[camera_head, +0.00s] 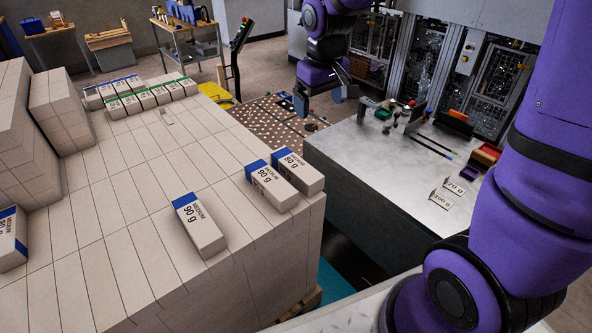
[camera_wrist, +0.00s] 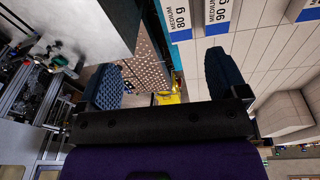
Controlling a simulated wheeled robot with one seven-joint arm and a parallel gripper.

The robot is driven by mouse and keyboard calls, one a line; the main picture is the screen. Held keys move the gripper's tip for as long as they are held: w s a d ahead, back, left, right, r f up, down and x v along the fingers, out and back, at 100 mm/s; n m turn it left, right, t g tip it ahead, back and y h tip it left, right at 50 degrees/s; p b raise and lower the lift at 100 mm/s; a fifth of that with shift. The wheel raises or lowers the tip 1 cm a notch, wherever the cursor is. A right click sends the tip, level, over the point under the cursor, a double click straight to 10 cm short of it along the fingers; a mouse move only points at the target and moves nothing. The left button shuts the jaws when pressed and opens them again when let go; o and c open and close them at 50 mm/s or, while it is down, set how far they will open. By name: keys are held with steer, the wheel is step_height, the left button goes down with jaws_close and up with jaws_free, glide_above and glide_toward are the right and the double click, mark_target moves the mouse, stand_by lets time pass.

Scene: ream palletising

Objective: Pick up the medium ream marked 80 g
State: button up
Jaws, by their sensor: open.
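The medium ream marked 80 g (camera_head: 299,171) is white with a blue band and lies at the stack's right edge in the head view. A like ream marked 90 g (camera_head: 270,186) lies close on its left. In the wrist view the 80 g ream (camera_wrist: 180,18) shows upside down at the top, beside the 90 g ream (camera_wrist: 215,14). My gripper (camera_head: 320,98) is open and empty, beyond the reams over the gap by the metal table. Its two dark fingers (camera_wrist: 162,82) stand wide apart in the wrist view, with no ream between them.
Another medium 90 g ream (camera_head: 198,226) lies nearer on the pale stack (camera_head: 140,205). Several reams with green and blue bands (camera_head: 145,97) line the back. Taller stacks (camera_head: 60,110) rise at left. A metal table (camera_head: 385,165) with small items and cards stands at right.

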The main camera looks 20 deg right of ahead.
steer(key=n+g, duration=0.1)
steer(key=g, duration=0.1)
glide_toward(296, 164)
steer(key=shift+s+d, duration=0.25)
steer(key=shift+d, duration=0.2)
steer(key=f, duration=1.1)
steer(key=shift+w+a+f, duration=0.15)
steer(key=shift+w+a, duration=0.05)
steer(key=shift+a, duration=0.1)
steer(key=shift+c, duration=0.2)
steer(key=c, duration=1.2)
